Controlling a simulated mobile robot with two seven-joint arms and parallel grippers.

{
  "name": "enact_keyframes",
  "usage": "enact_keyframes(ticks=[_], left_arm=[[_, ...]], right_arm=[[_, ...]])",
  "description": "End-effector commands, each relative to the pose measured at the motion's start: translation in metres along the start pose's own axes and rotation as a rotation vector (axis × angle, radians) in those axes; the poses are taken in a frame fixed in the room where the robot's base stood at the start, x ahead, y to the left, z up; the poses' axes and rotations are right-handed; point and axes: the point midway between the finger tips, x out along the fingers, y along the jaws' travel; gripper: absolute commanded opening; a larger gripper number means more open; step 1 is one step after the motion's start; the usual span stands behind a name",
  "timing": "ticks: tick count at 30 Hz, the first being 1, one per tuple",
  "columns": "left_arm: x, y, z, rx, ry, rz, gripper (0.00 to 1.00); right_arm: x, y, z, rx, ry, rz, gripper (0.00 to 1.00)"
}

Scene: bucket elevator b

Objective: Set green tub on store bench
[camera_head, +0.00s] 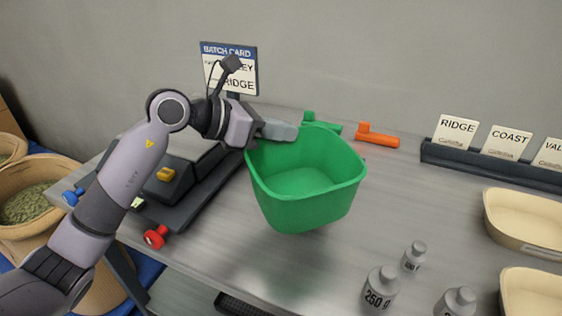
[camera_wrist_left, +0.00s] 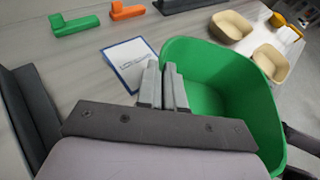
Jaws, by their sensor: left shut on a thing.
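The green tub (camera_head: 305,185) is empty and slightly tilted over the grey bench (camera_head: 225,245), in the middle of the head view. My left gripper (camera_head: 281,131) is shut on its rim at the back left. The wrist view shows the two fingers (camera_wrist_left: 164,88) clamped on the wall of the tub (camera_wrist_left: 225,85). The tub seems to hang above the bench top; the gap under it is hard to judge. My right gripper is not in view.
A dark scale-like device (camera_head: 190,180) with red (camera_head: 155,237) and blue knobs stands left of the tub. Grey weights (camera_head: 380,288) stand front right. Cream trays (camera_head: 525,215) and a card rack (camera_head: 490,165) are at right. An orange scoop (camera_head: 378,137) lies behind.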

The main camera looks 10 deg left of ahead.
Motion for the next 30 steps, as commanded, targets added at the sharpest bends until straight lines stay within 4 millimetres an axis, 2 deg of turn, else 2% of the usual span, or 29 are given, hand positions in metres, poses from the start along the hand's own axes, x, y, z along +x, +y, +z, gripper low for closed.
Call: enact_keyframes(ticks=[3,10,16,28,30], left_arm=[[0.007,0.002,-0.018,-0.004,-0.001,0.0,0.0],[0.014,0.004,-0.033,-0.003,-0.002,0.001,0.0],[0.026,0.006,-0.06,-0.005,-0.002,0.0,0.0],[0.029,0.007,-0.068,0.0,-0.002,0.002,0.0],[0.028,0.007,-0.067,0.0,-0.001,0.002,0.23]], right_arm=[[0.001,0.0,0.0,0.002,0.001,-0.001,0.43],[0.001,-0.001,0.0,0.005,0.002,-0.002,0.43],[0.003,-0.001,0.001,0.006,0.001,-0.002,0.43],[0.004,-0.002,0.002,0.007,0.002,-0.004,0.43],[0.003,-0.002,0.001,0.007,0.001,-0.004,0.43]])
